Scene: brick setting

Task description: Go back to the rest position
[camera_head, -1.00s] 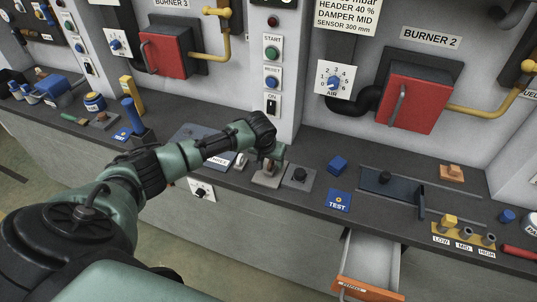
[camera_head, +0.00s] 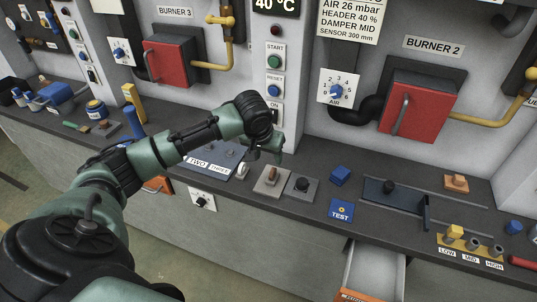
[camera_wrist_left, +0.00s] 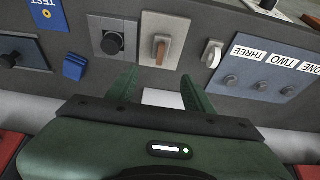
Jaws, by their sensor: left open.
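My left gripper (camera_head: 267,152) hangs above the grey bench (camera_head: 400,222), close to the wall pillar. Its two green fingers are apart with nothing between them, as the left wrist view also shows (camera_wrist_left: 160,88). Below it is a grey plate with a brown-topped lever (camera_head: 271,178); this lever is ahead of the fingers in the wrist view (camera_wrist_left: 160,48). A black knob on a plate (camera_head: 301,185) stands just right of the lever. My right gripper is in neither view.
Bench items nearby are a blue panel labelled TWO and THREE (camera_head: 212,160), a blue block (camera_head: 340,175) and a TEST plate (camera_head: 341,210). An open drawer (camera_head: 375,270) juts from the bench front. Red burner doors (camera_head: 417,107) and START/RESET buttons (camera_head: 274,75) line the wall.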

